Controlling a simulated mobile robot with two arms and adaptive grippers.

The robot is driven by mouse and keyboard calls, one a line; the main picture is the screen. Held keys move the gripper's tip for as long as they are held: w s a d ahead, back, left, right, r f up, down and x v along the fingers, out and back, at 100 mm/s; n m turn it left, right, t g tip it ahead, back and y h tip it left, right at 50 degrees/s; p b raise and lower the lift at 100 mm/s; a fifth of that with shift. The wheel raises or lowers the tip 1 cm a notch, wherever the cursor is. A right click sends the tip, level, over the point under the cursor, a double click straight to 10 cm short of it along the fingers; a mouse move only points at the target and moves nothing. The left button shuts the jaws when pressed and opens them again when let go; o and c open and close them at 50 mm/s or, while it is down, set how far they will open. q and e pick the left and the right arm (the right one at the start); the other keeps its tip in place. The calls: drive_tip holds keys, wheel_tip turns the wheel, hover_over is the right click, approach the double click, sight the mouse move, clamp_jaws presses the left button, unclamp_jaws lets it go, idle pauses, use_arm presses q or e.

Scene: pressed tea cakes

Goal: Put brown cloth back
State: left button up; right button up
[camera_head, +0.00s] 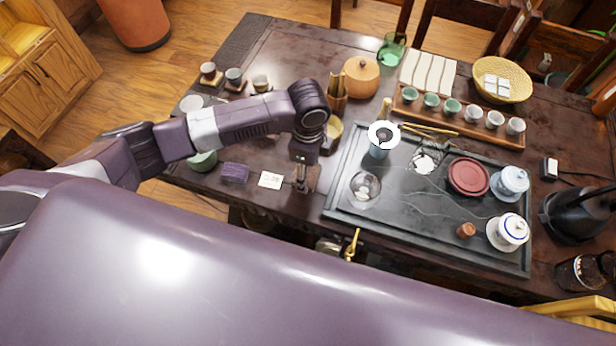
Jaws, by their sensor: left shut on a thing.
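My left gripper (301,184) points down at the front of the dark tea table (285,55), just left of the black tea tray (345,207). It is shut on the brown cloth (313,175), a small brown patch that shows beside its fingers. The fingers and wrist hide part of the cloth, and I cannot tell whether it touches the table. My right gripper is not in view.
A white card (270,180) and a folded purple cloth (235,172) lie left of the gripper. A bowl (333,132) and a holder with wooden tools (337,97) stand behind it. The tray carries a glass lid-like dish (365,187) and several tea vessels.

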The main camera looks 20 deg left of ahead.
use_arm(q)
drive_tip(key=shift+f, duration=2.15)
drive_tip(key=shift+f, duration=0.1)
drive_tip(key=o, duration=1)
wheel_tip(320, 180, up, 12)
drive_tip(key=shift+r+b, duration=0.15)
drive_tip(key=shift+b, duration=0.2)
